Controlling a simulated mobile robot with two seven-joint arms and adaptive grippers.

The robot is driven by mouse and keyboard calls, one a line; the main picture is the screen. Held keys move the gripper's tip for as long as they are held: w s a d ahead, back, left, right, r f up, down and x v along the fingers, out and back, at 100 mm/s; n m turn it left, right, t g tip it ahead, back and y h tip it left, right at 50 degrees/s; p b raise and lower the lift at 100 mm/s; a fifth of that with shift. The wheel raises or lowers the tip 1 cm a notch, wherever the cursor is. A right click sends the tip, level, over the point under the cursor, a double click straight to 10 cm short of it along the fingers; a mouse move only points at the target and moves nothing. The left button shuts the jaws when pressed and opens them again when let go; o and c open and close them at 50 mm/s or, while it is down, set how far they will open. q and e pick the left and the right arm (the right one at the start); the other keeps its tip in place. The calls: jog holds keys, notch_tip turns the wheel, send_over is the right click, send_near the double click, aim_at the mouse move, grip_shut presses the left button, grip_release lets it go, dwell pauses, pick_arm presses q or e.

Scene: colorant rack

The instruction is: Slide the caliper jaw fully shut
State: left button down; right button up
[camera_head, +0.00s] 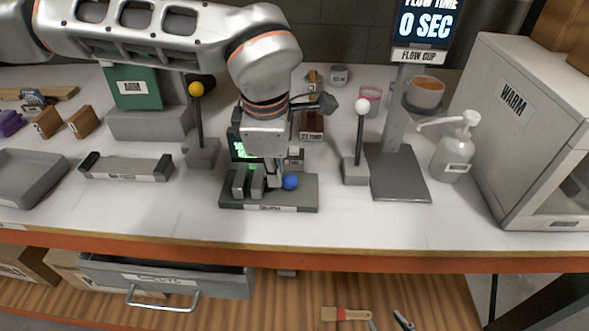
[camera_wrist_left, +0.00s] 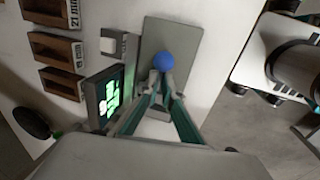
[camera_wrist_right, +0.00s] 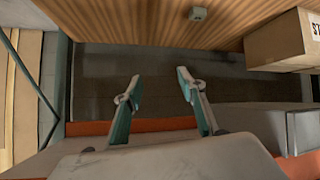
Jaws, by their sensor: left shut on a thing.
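The caliper is a dark grey base plate (camera_head: 300,198) on the bench with upright grey jaw blocks (camera_head: 240,181) on its left half and a blue ball knob (camera_head: 290,182) to their right. My left gripper (camera_head: 275,180) comes down from above and is shut at the knob. In the left wrist view the fingertips (camera_wrist_left: 164,82) close just below the blue ball (camera_wrist_left: 164,62).
A display with green digits (camera_wrist_left: 111,98) stands close beside the caliper. A white-knobbed post (camera_head: 362,106) and the flow cup stand (camera_head: 400,178) are to the right. A yellow-knobbed post (camera_head: 197,90) stands to the left. The bench front strip is clear.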

pick_arm(q)
jog(key=shift+a, duration=0.5)
jog(key=c, duration=2.2)
grip_release()
jog(key=r, duration=0.4)
jog(key=s+r, duration=0.1)
jog(key=r, duration=0.3)
jog(key=s+r, duration=0.1)
jog(key=r, duration=0.3)
jog(key=shift+s, duration=0.15)
jog(key=shift+f, duration=0.1)
